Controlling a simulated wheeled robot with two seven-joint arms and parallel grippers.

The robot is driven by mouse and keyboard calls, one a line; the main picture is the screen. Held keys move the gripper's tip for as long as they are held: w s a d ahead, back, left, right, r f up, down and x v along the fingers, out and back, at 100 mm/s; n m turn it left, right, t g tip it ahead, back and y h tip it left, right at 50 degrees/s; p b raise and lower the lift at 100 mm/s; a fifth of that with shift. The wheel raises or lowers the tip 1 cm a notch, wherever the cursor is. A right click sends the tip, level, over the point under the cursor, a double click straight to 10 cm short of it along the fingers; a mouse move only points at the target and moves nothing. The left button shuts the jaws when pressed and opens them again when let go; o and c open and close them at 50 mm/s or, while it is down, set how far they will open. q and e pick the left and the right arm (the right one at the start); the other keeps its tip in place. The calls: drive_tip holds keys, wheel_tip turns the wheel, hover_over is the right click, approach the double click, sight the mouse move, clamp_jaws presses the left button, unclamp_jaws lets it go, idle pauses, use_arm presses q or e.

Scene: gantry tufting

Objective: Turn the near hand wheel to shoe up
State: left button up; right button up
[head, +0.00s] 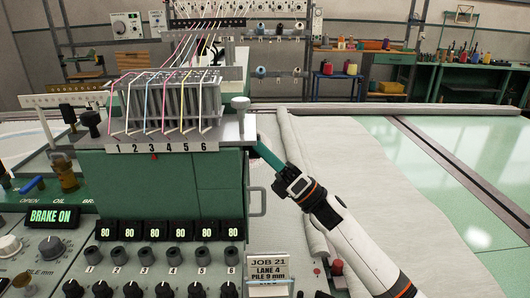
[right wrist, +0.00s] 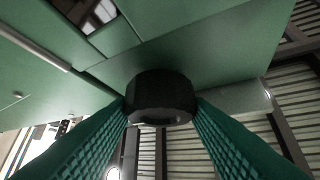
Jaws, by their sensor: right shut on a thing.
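My right gripper (head: 262,150) reaches in from the right to the upper right side of the green machine head (head: 135,195), just below its pale top plate. In the right wrist view its two green ribbed fingers (right wrist: 160,112) are closed on the sides of a black, round, faceted hand wheel (right wrist: 160,92). The wheel sits in front of a green panel, and its markings do not show. In the head view I cannot make out the wheel at the fingertips. My left gripper is not in view.
Coloured yarns (head: 165,85) run down to numbered guides. A display (head: 53,216) reads BRAKE ON. Pale cloth (head: 335,160) lies to the right.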

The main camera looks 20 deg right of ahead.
drive_tip(key=shift+r+m+t+h+p, duration=0.2)
drive_tip(key=shift+m+t+h+p, duration=0.3)
drive_tip(key=shift+m+h+p, duration=0.25)
drive_tip(key=m+h+p, duration=0.3)
drive_tip(key=m+p, duration=0.1)
drive_tip(key=p, duration=0.4)
drive_tip(key=r+m+g+h+p, duration=0.1)
drive_tip(key=m+h+p, duration=0.3)
drive_tip(key=p, duration=0.4)
drive_tip(key=m+g+h+p, duration=0.1)
drive_tip(key=m+h+p, duration=0.2)
drive_tip(key=m+p, duration=0.3)
drive_tip(key=shift+s+r+m+p, duration=0.25)
drive_tip(key=shift+s+r+p, duration=0.1)
drive_tip(key=shift+p, duration=0.65)
drive_tip(key=shift+f+m+g+h+p, duration=0.1)
drive_tip(key=shift+m+g+h+p, duration=0.3)
drive_tip(key=shift+m+g+h, duration=0.15)
drive_tip(key=shift+m+g, duration=0.75)
drive_tip(key=shift+g, duration=0.3)
drive_tip(key=shift+f, duration=0.1)
drive_tip(key=o, duration=1)
